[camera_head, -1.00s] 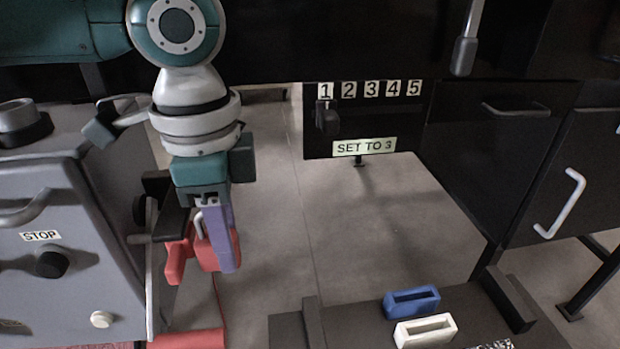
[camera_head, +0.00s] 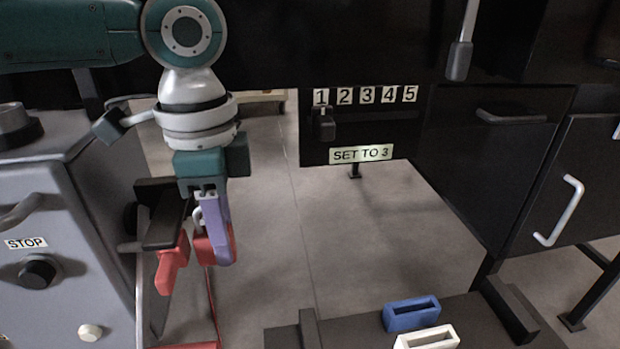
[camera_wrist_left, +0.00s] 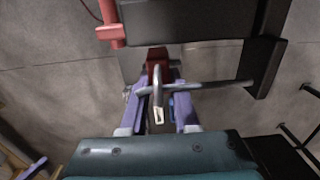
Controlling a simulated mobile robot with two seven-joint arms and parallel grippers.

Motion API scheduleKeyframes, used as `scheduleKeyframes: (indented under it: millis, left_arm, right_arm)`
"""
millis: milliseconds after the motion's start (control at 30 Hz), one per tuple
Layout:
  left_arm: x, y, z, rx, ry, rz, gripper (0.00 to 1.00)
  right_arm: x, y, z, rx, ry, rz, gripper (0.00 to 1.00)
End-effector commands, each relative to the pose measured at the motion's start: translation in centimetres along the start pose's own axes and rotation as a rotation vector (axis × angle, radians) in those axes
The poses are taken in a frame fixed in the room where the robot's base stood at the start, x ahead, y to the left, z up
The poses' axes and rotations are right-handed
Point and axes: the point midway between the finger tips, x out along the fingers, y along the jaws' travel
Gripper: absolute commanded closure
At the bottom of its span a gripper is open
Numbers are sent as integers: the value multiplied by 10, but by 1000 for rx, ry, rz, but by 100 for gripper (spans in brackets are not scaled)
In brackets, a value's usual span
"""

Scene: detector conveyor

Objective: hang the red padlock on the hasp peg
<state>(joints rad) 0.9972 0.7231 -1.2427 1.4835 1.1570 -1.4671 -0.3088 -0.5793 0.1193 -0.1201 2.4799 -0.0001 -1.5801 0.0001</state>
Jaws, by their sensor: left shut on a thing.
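My left gripper (camera_head: 214,240) points down beside the grey machine, its purple fingers shut on the red padlock (camera_head: 203,249). In the left wrist view the padlock's red body (camera_wrist_left: 157,57) lies beyond the fingertips (camera_wrist_left: 160,106), with its metal shackle (camera_wrist_left: 158,82) between them. A grey metal rod, which looks like the hasp peg (camera_wrist_left: 215,87), reaches from a black bracket (camera_wrist_left: 268,55) across the shackle. I cannot tell whether it passes through the shackle. My right gripper is not in view.
A red handle-like part (camera_head: 172,266) hangs just left of the padlock, close to a dark bracket (camera_head: 166,218). The grey machine (camera_head: 75,235) with a STOP label stands at left. A low dark bench (camera_head: 350,330) holds blue and white blocks. Open floor lies between.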

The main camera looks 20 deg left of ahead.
Motion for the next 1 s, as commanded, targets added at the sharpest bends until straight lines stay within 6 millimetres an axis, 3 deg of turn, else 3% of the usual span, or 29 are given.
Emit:
scheduleKeyframes:
  millis: [400,433,700,1000]
  left_arm:
    - [1,0,2,-2,-6,0,100]
    - [1,0,2,-2,-6,0,67]
    - [1,0,2,-3,-6,-1,37]
    - [-2,-1,2,-3,-5,-2,36]
  right_arm:
    - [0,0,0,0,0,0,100]
    - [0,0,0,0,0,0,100]
    - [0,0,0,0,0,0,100]
    - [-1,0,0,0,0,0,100]
